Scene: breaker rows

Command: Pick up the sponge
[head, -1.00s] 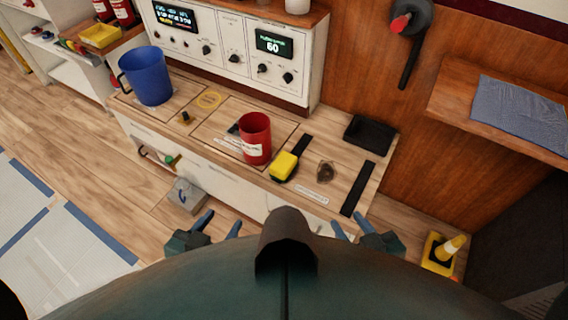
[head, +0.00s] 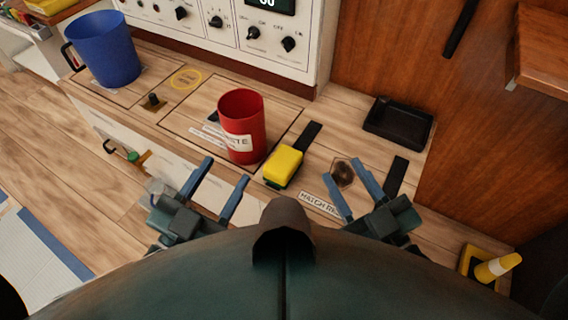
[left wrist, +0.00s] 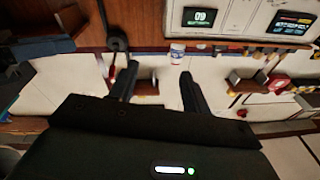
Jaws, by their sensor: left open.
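The sponge (head: 283,165) is yellow with a dark underside and lies on the wooden counter, just right of a red cup (head: 242,126). My left gripper (head: 222,176) is open and empty in front of the counter, left of the sponge and apart from it. In the left wrist view its two fingers (left wrist: 157,82) are spread with nothing between them, and I cannot make out the sponge there. My right gripper (head: 352,192) is open and empty, to the right of the sponge, with its fingers showing over the counter's front part.
A blue mug (head: 102,50) stands at the counter's left. A black tray (head: 398,124) lies at the back right. Black strips and a round dark mark (head: 343,173) lie near the sponge. A control panel (head: 230,30) rises behind. A yellow cone (head: 497,267) stands at lower right.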

